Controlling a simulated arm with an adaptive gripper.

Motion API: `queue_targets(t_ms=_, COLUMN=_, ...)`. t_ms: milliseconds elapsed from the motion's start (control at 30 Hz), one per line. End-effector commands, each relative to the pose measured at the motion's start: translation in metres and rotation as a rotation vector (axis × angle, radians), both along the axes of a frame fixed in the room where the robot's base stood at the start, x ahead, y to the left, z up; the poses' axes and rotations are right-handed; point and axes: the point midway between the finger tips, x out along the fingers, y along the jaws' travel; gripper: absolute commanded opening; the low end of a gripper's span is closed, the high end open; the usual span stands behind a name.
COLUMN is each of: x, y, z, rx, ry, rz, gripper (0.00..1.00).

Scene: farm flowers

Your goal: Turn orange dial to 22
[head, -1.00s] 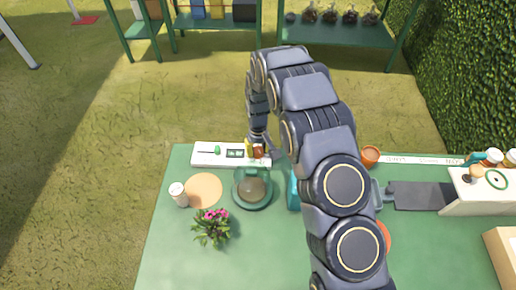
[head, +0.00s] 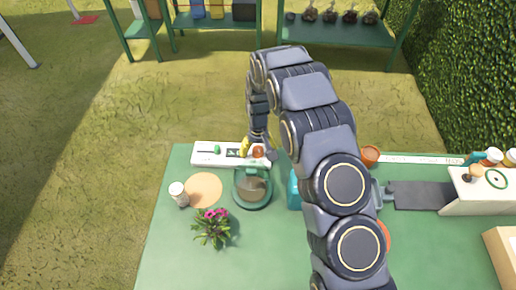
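The orange dial (head: 258,152) sits at the right end of a white control panel (head: 202,159) on the far edge of the green table. My gripper (head: 257,150) points down at the dial. A yellow part of it is just left of the dial and a dark grey part just right. I cannot tell whether the fingers press on the dial or stand apart from it. A small dark display (head: 232,153) is left of the dial, partly covered by the yellow part; its digits are too small to read. A green slider knob (head: 217,150) is further left.
A round green-rimmed scale or bowl (head: 252,188) stands right in front of the panel, close to my gripper. A tan disc (head: 204,190), a white jar (head: 178,194) and a pink-flowered plant (head: 211,229) are at left. An orange pot (head: 370,157) is at right.

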Motion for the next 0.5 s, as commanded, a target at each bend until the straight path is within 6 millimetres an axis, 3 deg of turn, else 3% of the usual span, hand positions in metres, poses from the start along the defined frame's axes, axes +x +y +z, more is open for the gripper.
queue_targets(t_ms=267, x=0.001, y=0.0, z=0.006, rx=0.001, ry=-0.002, rz=0.0, gripper=0.66)
queue_targets(t_ms=500, x=0.002, y=0.001, z=0.04, rx=0.003, ry=-0.009, rz=0.0, gripper=0.66)
